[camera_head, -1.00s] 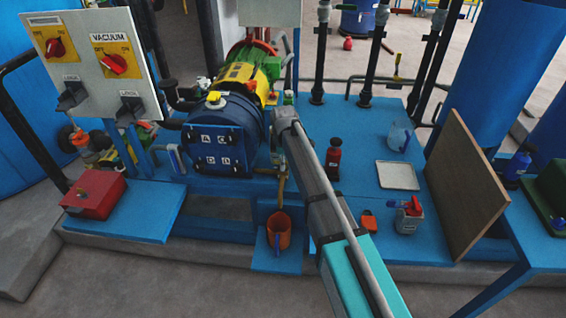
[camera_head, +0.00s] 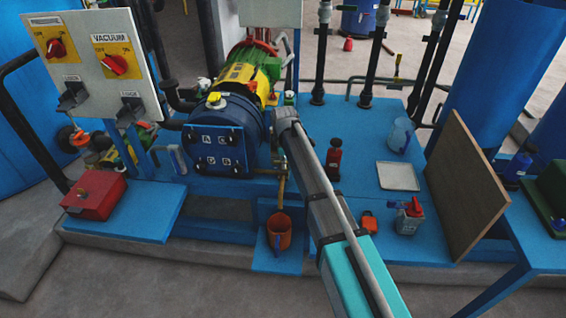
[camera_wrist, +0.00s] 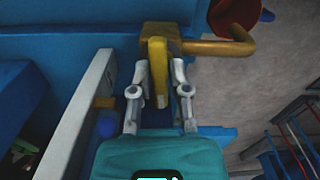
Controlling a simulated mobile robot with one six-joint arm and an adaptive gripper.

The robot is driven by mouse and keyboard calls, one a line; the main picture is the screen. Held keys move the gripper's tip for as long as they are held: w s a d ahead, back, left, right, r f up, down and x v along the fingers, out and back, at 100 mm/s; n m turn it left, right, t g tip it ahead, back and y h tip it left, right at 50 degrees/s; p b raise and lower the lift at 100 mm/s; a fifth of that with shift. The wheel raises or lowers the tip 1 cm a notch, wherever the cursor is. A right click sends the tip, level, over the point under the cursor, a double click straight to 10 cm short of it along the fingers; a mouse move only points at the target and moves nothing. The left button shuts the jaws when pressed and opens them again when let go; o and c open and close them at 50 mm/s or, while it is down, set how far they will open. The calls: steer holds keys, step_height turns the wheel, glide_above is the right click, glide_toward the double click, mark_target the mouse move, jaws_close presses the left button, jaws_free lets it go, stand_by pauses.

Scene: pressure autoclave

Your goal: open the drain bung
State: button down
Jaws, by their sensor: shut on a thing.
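The drain bung shows in the wrist view as a flat yellow handle (camera_wrist: 158,72) on a brass block with a bent outlet pipe (camera_wrist: 222,47). My gripper (camera_wrist: 159,78) has one finger on each side of the handle and is shut on it. In the head view the brass drain pipe (camera_head: 283,182) hangs below the front of the dark blue vessel (camera_head: 216,150). My fingertips and the handle are hidden there behind my arm.
An orange-brown jug (camera_head: 279,236) stands under the drain pipe on a blue step (camera_head: 268,264). Its red-orange rim also shows in the wrist view (camera_wrist: 232,14). A dark red bottle (camera_head: 333,158) and an orange item (camera_head: 369,223) stand to the right on the blue deck.

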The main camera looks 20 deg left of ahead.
steer(key=n, duration=0.4)
steer(key=shift+n, duration=0.4)
steer(key=n, duration=0.9)
steer(key=shift+n, duration=1.9)
steer(key=c, duration=0.6)
jaws_free()
steer(key=shift+m, duration=0.4)
